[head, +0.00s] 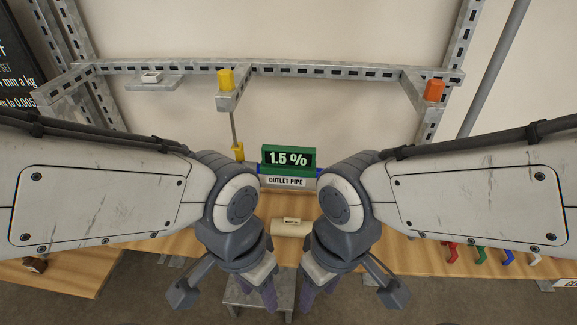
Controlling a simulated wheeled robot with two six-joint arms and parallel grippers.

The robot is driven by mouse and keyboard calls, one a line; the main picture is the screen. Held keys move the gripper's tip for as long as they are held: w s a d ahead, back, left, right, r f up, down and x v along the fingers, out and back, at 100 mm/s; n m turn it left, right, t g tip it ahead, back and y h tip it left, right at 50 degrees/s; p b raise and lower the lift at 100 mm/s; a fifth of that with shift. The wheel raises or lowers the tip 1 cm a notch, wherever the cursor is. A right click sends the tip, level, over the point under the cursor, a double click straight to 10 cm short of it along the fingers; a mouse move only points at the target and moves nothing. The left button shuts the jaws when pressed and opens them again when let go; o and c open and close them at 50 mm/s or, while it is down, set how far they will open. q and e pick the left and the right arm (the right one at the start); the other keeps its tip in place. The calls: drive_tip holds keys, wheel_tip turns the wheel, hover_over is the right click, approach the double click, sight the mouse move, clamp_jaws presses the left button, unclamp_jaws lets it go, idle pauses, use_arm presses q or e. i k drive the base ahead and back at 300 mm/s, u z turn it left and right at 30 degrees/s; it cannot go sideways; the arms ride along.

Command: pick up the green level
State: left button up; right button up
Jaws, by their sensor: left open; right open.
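The green level (288,157) stands at the back centre, with a dark display reading "1.5 %". It rests on or just behind a blue pipe (258,168) labelled "OUTLET PIPE" (287,181). My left gripper (270,293) hangs down left of centre, open and empty, nearer to me than the level. My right gripper (306,290) hangs down right of centre, also open and empty. Both grippers are apart from the level. My forearms hide parts of the bench and the ends of the pipe.
A cream cylinder (291,228) lies on the wooden bench (420,256) between my wrists. A metal rail (330,71) above carries a yellow block (225,80) and an orange one (433,90). Red, green, blue and white handles (481,256) line the right. A stool (262,298) stands below.

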sight(298, 161)
drive_tip(key=z, duration=0.1)
drive_tip(key=k, duration=0.3)
drive_tip(key=u, duration=0.35)
drive_tip(key=i, duration=1.2)
drive_tip(key=z, duration=0.45)
